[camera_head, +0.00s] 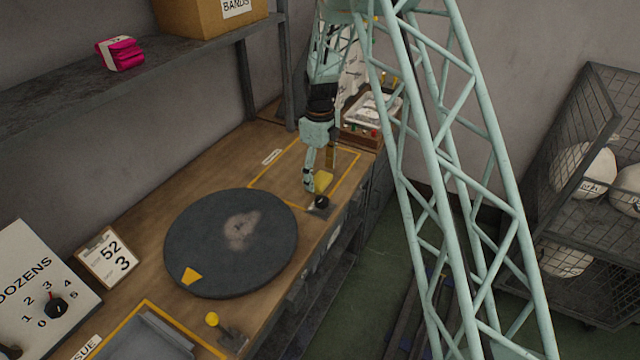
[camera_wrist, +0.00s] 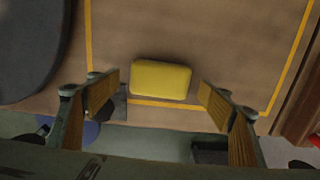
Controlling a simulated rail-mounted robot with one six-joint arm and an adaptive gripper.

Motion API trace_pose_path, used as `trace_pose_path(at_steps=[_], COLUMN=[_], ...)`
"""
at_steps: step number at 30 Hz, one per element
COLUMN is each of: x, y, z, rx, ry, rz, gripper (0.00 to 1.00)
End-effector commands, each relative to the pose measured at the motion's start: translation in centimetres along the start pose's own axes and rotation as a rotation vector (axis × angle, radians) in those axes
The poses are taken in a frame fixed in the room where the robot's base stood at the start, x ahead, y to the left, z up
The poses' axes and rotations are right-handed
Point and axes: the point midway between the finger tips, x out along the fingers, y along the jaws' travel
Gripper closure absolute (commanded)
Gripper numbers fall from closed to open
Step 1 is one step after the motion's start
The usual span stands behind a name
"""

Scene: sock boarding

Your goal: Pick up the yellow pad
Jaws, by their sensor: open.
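The yellow pad (camera_wrist: 160,79) is a small block with rounded edges, lying on the wooden bench inside a yellow taped outline, close to its front line. It also shows in the head view (camera_head: 323,180), partly hidden by my gripper. My gripper (camera_wrist: 158,98) is open, with its wood-coloured finger pads apart on the left and right of the pad in the wrist picture. Neither finger visibly touches the pad. In the head view my gripper (camera_head: 318,178) points down over the taped area. I cannot tell its exact height above the bench.
A dark round turntable (camera_head: 200,262) with a yellow mark stands left of the taped area. A dark knob on a plate (camera_head: 320,204) sits by the bench's front edge, close to the pad. A shelf (camera_head: 90,88) overhangs the back. A box of items (camera_head: 375,108) stands beyond my gripper.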

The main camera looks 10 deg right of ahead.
Motion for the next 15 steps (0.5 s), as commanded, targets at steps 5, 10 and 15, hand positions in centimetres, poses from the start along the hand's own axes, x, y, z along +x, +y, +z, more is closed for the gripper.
trace_pose_path(at_steps=[5,10,15], x=[1.6,2.0,1.9], y=[0.1,0.0,0.0], z=[0.0,0.0,0.0], rx=[0.0,0.0,0.0], ry=[0.001,0.0,0.0], rz=[0.001,0.0,0.0], gripper=[0.27,0.27,0.27])
